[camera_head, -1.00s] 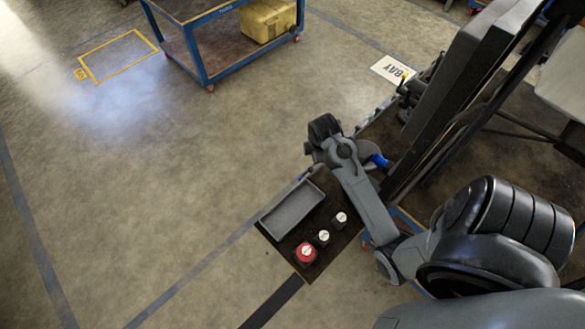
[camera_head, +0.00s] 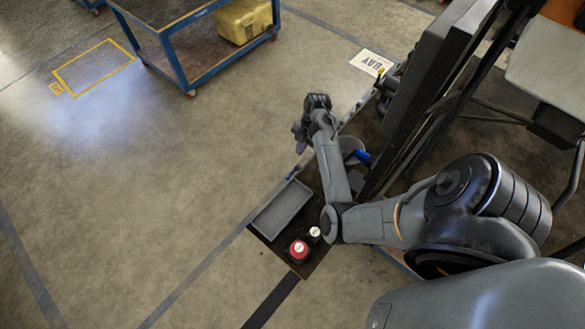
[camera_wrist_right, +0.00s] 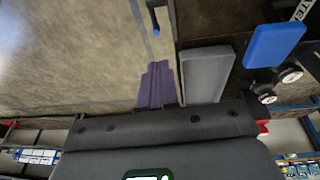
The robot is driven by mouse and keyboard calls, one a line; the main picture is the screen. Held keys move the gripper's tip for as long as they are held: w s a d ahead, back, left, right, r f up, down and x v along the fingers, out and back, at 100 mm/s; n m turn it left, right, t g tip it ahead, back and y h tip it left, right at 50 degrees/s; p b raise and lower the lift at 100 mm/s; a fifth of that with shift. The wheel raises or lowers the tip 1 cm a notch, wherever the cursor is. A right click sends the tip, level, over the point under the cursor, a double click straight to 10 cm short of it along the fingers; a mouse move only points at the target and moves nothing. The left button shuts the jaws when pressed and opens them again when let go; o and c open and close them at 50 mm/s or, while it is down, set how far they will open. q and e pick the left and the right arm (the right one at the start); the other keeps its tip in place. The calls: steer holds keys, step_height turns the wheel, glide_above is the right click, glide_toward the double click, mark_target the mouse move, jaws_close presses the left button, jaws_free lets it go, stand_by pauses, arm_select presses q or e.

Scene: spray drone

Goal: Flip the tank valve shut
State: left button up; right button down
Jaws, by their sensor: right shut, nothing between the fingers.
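My right gripper (camera_head: 301,147) hangs over the far end of the dark bench, its purple fingers pointing down. In the wrist view its fingers (camera_wrist_right: 160,85) are closed together and hold nothing. A blue part (camera_head: 364,157) shows just right of my forearm. In the wrist view a blue paddle-shaped piece (camera_wrist_right: 275,45) lies right of the fingers, and a small dark lever with a blue tip (camera_wrist_right: 156,31) lies beyond them. I cannot tell which piece is the tank valve. The fingers look apart from both blue pieces. My left gripper is not in view.
A grey tray (camera_head: 258,222) sits on the bench beside a red-capped bottle (camera_head: 298,250) and a dark bottle (camera_head: 314,233). A tall dark panel (camera_head: 430,90) stands to the right. A blue cart (camera_head: 185,73) with a yellow case (camera_head: 243,20) is far back. Open floor lies left.

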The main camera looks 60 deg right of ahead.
steer(key=b, duration=0.4)
glide_above(290, 175)
step_height(290, 175, down, 12)
steer(key=shift+s+d+f, duration=0.3)
steer(key=shift+d+f, duration=0.3)
steer(key=shift+f, duration=0.1)
steer(key=shift+a, duration=0.15)
steer(key=shift+f+h+p, duration=0.1)
steer(key=shift+h+p, duration=0.2)
